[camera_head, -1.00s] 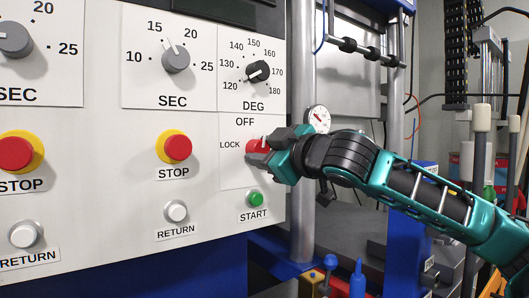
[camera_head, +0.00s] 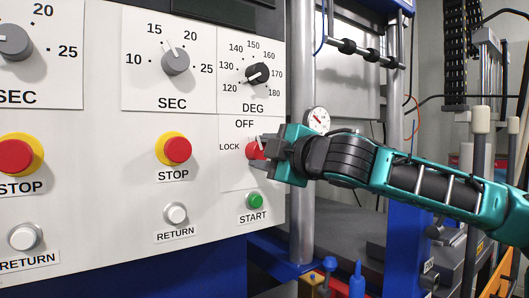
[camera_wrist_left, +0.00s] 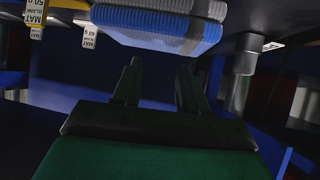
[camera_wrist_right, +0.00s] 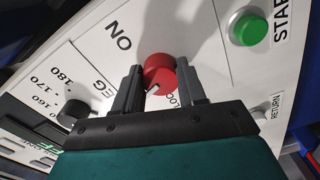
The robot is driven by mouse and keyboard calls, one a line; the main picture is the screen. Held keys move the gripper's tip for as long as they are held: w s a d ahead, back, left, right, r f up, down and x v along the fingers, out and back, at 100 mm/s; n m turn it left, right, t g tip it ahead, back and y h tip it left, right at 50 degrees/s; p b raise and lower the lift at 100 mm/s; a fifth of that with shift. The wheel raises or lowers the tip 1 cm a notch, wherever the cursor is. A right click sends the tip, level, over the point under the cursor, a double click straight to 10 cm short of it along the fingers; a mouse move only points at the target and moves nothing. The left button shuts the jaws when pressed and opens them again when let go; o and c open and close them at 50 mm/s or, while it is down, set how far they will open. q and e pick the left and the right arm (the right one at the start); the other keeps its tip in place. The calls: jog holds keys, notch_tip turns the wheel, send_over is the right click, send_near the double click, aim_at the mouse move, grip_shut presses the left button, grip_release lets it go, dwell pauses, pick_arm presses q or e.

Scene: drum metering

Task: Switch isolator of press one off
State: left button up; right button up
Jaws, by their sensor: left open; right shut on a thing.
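The red isolator knob (camera_head: 254,151) sits on the panel between the OFF label (camera_head: 244,124) and the START button. The LOCK label (camera_head: 229,147) is left of it. Its white mark points up, roughly toward OFF. My right gripper (camera_head: 268,157) is shut on the knob from the right. In the right wrist view the knob (camera_wrist_right: 159,72) is between both fingers, with its white mark at the lower left and the ON label (camera_wrist_right: 119,43) beside it.
The green START button (camera_head: 255,201) is just below the knob, and the DEG dial (camera_head: 258,74) is above. A red STOP button (camera_head: 177,150) and white RETURN button (camera_head: 175,214) are to the left. A steel column (camera_head: 302,190) and gauge (camera_head: 318,121) stand right of the panel.

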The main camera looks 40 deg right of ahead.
jog(key=shift+d, duration=0.1)
pick_arm(q)
jog(key=shift+f, duration=0.1)
pick_arm(e)
jog(key=o, duration=1.1)
jog(key=shift+c, duration=0.2)
pick_arm(q)
jog(key=shift+s, duration=0.1)
